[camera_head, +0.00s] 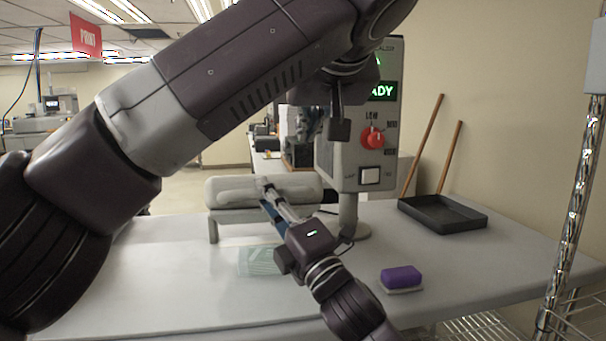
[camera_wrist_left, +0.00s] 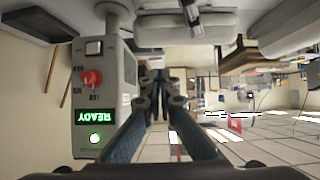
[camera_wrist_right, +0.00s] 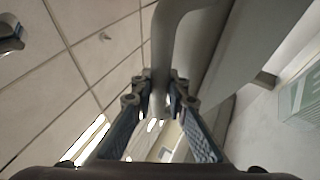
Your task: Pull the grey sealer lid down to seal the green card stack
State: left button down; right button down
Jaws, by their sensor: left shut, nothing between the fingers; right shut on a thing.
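The grey sealer lid (camera_head: 232,194) is a long rounded bar at the back of the table. The green card stack (camera_head: 255,262) lies flat on the table in front of it; it also shows at the right wrist view's edge (camera_wrist_right: 302,95). My right gripper (camera_head: 264,187) reaches up to the lid. In the right wrist view its fingers (camera_wrist_right: 160,95) are shut around a grey bar (camera_wrist_right: 165,45). My left gripper (camera_head: 339,128) hangs in front of the control panel (camera_head: 384,95). The left wrist view shows its fingers (camera_wrist_left: 156,88) shut and empty.
The panel shows a lit green READY, a red knob (camera_head: 372,138) and a white button (camera_head: 370,176). A purple block (camera_head: 401,277) sits on the table at right front, and a black tray (camera_head: 443,214) behind it. My left arm hides much of the left side.

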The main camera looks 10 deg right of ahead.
pick_arm(q)
jog(key=x, duration=0.8)
jog(key=shift+d+f, duration=0.15)
jog(key=shift+f, duration=0.2)
notch_tip(320, 180, down, 3)
jog(key=shift+w+r, duration=0.1)
jog(key=shift+r, duration=0.05)
pick_arm(e)
jog(key=shift+w, duration=0.1)
pick_arm(q)
jog(key=shift+s+f, duration=0.25)
jog(key=shift+f, duration=0.55)
